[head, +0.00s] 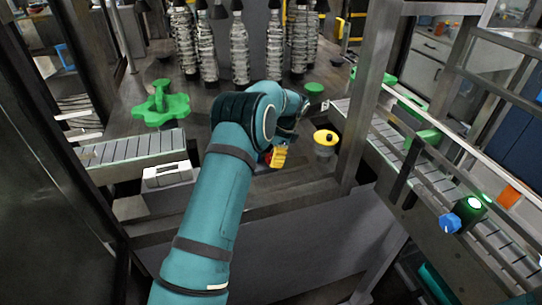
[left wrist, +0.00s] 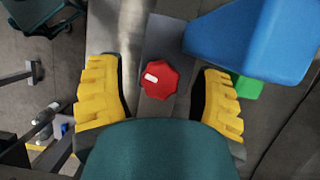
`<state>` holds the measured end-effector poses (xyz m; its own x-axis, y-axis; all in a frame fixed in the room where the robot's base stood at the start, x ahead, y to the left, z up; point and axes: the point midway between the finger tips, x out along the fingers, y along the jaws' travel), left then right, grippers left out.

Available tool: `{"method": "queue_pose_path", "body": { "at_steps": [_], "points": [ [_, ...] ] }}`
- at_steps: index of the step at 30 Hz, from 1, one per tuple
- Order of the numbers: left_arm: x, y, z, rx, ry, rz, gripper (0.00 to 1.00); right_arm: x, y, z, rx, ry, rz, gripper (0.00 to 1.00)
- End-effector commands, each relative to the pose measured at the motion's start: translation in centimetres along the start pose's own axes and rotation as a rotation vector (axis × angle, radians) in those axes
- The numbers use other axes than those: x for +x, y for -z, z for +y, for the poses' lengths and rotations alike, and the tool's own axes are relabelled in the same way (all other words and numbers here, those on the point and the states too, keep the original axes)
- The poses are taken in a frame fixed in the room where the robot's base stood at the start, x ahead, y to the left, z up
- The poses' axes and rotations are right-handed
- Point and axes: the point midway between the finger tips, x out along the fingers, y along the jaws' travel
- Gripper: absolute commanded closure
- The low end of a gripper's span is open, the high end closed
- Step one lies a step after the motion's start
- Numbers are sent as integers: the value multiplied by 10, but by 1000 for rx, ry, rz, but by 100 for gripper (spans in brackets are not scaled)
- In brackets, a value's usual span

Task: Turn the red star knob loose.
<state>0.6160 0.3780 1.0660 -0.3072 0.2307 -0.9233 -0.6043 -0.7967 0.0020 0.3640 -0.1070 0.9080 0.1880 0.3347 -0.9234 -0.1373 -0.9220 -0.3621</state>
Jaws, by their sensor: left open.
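The red star knob (left wrist: 159,79), with a white mark on its face, shows in the left wrist view on a grey metal strip. My left gripper (left wrist: 161,84) is open, with one yellow finger on each side of the knob and a visible gap between each finger and the knob. In the head view my left gripper (head: 278,157) shows as a small yellow patch at the end of the teal arm; the arm mostly hides the knob there. My right gripper is in neither view.
A large blue block (left wrist: 252,38) sits close beside the knob at upper right in the wrist view. In the head view a yellow-topped cylinder (head: 325,141) stands right of the gripper, a metal post (head: 372,95) beyond it. A green star-shaped part (head: 161,105) is at left.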

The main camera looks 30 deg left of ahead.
Motion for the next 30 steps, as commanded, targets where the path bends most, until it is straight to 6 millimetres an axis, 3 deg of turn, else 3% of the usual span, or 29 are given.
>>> {"method": "queue_pose_path", "body": {
  "at_steps": [7,18,24,30],
  "points": [
    [-22,1,-1,0,4,3,34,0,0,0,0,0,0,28],
    [-96,1,0,0,3,4,34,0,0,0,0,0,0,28],
    [-114,0,0,0,0,1,34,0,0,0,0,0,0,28],
    [-120,0,0,0,-1,0,34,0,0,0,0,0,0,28]
  ]
}}
